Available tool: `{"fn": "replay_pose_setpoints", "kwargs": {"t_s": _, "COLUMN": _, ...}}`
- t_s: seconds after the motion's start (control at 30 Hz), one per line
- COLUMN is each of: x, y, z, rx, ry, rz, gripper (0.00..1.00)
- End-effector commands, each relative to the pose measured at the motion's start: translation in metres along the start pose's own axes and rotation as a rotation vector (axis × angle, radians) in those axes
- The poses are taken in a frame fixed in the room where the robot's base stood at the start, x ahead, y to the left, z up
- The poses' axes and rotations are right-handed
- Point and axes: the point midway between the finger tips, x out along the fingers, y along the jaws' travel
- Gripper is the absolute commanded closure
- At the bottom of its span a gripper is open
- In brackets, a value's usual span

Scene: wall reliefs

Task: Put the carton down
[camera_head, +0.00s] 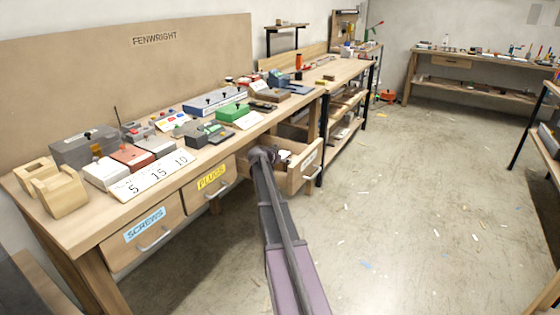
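My arm reaches from the bottom of the view to the workbench (60,215). Its dark end, with my gripper (262,153), is at the bench's front edge, by the left side of an open drawer (305,165). The fingers are too small and too hidden behind the arm to tell open from shut. I cannot make out a carton in or at the gripper. None of the small boxes on the bench can be told for certain as the carton. Part of the drawer's inside is hidden by the arm.
The bench top is crowded with a grey box (86,147), a green box (233,111), a number card (152,174) and several other items. The "SCREWS" drawer (143,234) and "PLUGS" drawer (209,181) look closed. The floor (410,200) to the right is open, with small scraps.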

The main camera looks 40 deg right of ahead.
Motion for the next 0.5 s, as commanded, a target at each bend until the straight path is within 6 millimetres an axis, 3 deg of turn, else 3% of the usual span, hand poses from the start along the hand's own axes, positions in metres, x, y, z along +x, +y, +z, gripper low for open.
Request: {"fn": "replay_pose_setpoints", "kwargs": {"t_s": 0.5, "x": -0.0043, "y": 0.0008, "z": -0.0013, "rx": 0.000, "ry": 0.000, "rz": 0.000, "gripper": 0.00}}
